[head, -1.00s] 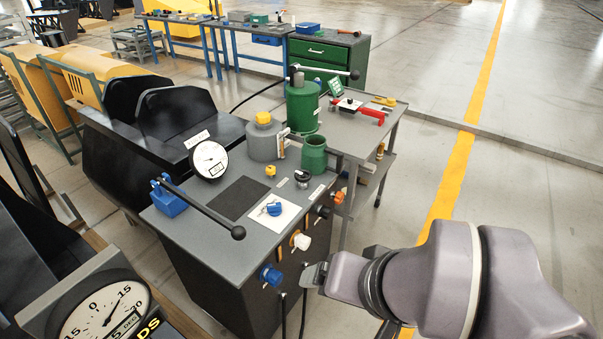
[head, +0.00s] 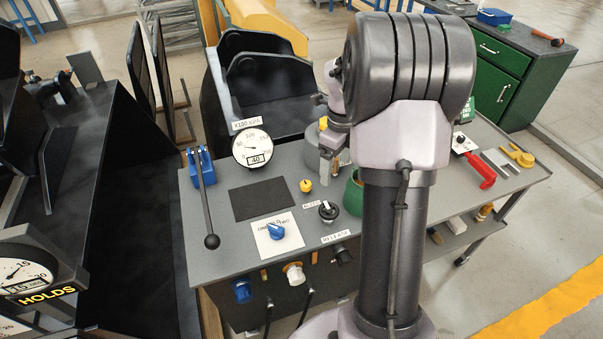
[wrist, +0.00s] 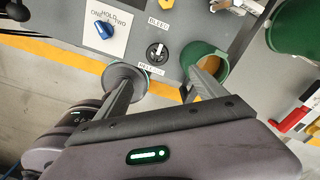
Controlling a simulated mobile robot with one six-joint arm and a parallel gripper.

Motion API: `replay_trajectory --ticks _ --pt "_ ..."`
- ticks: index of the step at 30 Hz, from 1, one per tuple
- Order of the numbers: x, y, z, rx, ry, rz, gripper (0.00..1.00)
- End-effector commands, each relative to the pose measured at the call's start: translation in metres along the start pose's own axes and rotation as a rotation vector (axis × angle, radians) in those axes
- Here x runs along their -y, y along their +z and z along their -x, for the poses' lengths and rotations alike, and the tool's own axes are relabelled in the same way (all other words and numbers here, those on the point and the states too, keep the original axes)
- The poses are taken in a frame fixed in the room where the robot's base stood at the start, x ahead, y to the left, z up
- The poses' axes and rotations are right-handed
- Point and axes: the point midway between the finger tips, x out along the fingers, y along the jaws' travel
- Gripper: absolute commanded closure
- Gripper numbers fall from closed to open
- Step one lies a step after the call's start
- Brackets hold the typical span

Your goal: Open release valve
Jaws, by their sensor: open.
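The console's label reading RELEASE (head: 337,237) lies at its front edge. A round black knob with a white pointer (head: 328,210) sits on the top just behind it, beside a BLEED label (head: 312,205). A dark knob (head: 343,255) is on the front face below the RELEASE label. I cannot tell for sure which knob the label names. My gripper (head: 326,168) is open and empty, pointing down above the console, behind the black knob. In the wrist view the black knob (wrist: 157,53) shows between and beyond the fingers (wrist: 172,72), apart from them.
A green cup (wrist: 206,60) stands close by, partly behind the right finger in the wrist view. A long black lever (head: 206,210), a dial gauge (head: 252,147), a blue knob (head: 277,231) and a yellow knob (head: 306,186) are on the console top.

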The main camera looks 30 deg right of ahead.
Motion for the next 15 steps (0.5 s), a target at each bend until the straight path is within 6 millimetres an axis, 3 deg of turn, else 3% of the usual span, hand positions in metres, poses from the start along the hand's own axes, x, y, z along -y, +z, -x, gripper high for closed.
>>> replay_trajectory --ticks 15 --pt "-0.001 0.0 -0.141 -0.002 0.003 0.001 0.19"
